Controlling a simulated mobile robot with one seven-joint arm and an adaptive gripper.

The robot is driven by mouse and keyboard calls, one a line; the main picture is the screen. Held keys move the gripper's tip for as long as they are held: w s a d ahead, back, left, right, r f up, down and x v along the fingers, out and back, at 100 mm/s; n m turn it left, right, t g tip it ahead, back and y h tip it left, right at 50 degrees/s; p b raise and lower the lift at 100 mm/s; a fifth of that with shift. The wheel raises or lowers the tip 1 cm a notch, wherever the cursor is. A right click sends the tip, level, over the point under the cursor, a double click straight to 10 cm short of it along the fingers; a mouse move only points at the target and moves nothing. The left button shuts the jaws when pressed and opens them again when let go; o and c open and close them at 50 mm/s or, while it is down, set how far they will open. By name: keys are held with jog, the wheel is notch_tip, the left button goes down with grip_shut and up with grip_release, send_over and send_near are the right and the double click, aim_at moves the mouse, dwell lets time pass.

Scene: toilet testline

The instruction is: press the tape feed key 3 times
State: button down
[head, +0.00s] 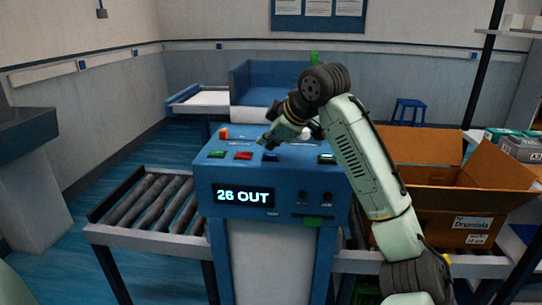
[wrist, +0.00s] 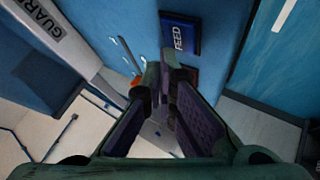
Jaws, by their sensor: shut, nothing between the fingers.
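My gripper (head: 268,143) is shut and empty, low over the console top near the dark key. In the wrist view a plate (wrist: 180,36) marked "FEED" lies just beyond my fingertips (wrist: 166,60). I cannot tell whether the fingertips touch anything.
An orange knob (head: 223,133) stands at the console's back left. A roller conveyor (head: 155,202) runs to the left. An open cardboard box (head: 480,190) stands to the right, beyond my arm. A blue open-topped bin (head: 265,82) is behind. The wrist view shows a "GUARD" label (wrist: 40,18).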

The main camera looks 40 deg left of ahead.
aim_at(269, 156)
jog(key=shift+f, duration=0.15)
dwell(0.5)
jog(key=shift+f, duration=0.3)
jog(key=shift+f, duration=0.4)
dwell(0.7)
jog(key=shift+r, duration=0.15)
jog(key=shift+r+p, duration=0.7)
jog(key=shift+p, duration=0.15)
notch_tip(269, 156, up, 5)
jog(key=p, duration=0.4)
jog(key=shift+p, duration=0.4)
